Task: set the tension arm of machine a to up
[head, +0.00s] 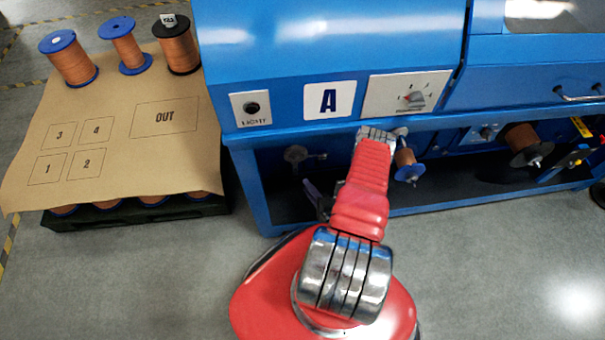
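Machine A (263,54) is the blue cabinet with a white "A" sign (329,99) on its front. In the shaded recess below, a dark grey round fitting (296,154) sits at the left and a small copper spool (405,159) sits on a spindle at the right. I cannot make out which part is the tension arm, or its setting. My red arm reaches up in front of the recess and hides its middle. A dark part beside the arm's left edge may belong to my gripper. Its fingers cannot be made out.
A panel with a dial (407,93) and a black button plate (251,108) flank the sign. A larger copper spool (524,142) is at the right. A brown sheet (110,150) with numbered squares and upright spools lies on the left. Grey floor is clear in front.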

